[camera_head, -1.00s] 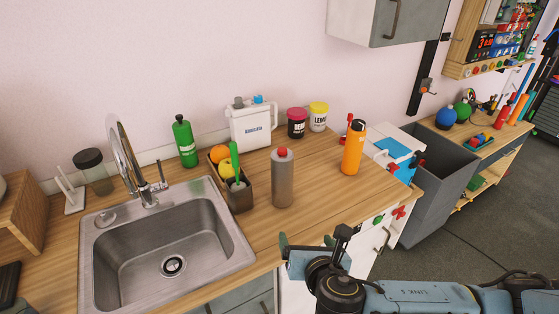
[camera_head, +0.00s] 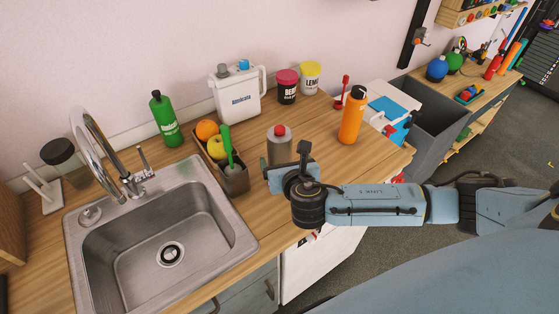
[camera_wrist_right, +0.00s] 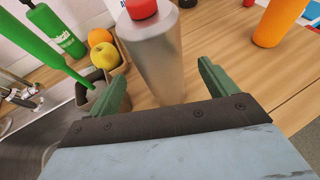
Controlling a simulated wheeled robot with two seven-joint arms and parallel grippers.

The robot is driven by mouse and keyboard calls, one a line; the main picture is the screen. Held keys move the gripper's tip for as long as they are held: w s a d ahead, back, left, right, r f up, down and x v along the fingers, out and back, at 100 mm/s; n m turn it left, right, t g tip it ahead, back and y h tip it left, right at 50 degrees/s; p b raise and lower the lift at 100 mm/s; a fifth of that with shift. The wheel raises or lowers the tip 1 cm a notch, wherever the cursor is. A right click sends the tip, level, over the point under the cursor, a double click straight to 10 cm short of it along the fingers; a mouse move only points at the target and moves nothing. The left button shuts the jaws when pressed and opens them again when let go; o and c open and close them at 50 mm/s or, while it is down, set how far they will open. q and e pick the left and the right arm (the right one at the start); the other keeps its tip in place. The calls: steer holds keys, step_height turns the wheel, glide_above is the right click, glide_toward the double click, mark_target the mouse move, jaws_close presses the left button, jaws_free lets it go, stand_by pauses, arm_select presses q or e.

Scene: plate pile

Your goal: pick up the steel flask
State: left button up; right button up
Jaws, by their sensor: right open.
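The steel flask (camera_head: 280,148) is a grey cylinder with a red cap, upright on the wooden counter right of the sink. My right gripper (camera_head: 277,178) is at its front side in the head view, and its lower part is hidden behind the gripper. In the right wrist view the flask (camera_wrist_right: 157,55) stands just ahead, in line with the gap between the two green fingers (camera_wrist_right: 163,92). The fingers are open, apart on either side of its lower part. I cannot tell if they touch it. My left gripper is not in view.
A holder (camera_head: 234,180) with fruit and a green-handled tool stands left of the flask, close to the left finger. An orange bottle (camera_head: 352,115) stands to the right. A white canister (camera_head: 238,98) and two tubs are behind. The sink (camera_head: 107,259) is at left.

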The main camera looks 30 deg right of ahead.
steer(key=shift+x, duration=2.7)
steer(key=shift+r, duration=0.1)
steer(key=c, duration=1.4)
steer(key=shift+w+r, duration=0.1)
steer(key=shift+c, duration=0.5)
